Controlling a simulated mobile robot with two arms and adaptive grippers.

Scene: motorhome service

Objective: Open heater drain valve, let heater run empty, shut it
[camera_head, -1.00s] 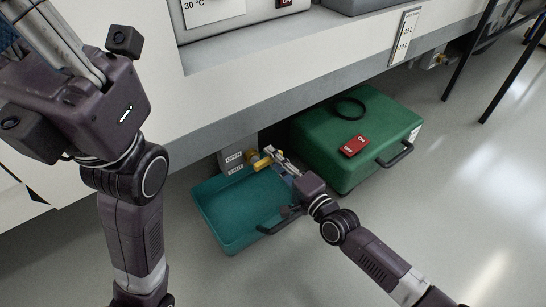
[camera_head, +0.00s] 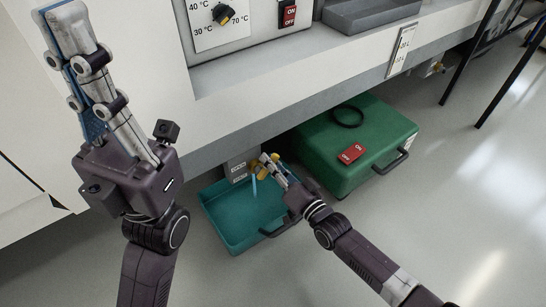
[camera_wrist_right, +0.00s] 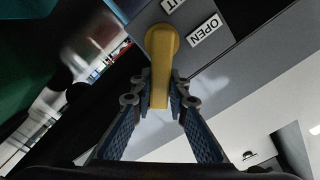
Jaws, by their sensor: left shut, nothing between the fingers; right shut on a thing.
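The heater drain valve has a yellow lever (camera_wrist_right: 160,65), set on a grey box (camera_head: 238,164) under the bench. Labels reading OPEN (camera_wrist_right: 205,29) and, partly cut off, the other position sit beside it. My right gripper (camera_head: 270,166) is shut on the lever; its fingers flank it in the right wrist view (camera_wrist_right: 160,95). A thin pale blue stream (camera_head: 254,185) hangs below the valve into the teal tray (camera_head: 222,225). My left gripper (camera_head: 62,12) is raised at the upper left, shut and empty.
A green case (camera_head: 335,165) with a black ring (camera_head: 348,115) and red ON tag (camera_head: 352,153) stands right of the tray. Above are a temperature dial (camera_head: 225,14), a red switch (camera_head: 289,14) and a level gauge (camera_head: 402,50). Open floor lies to the right.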

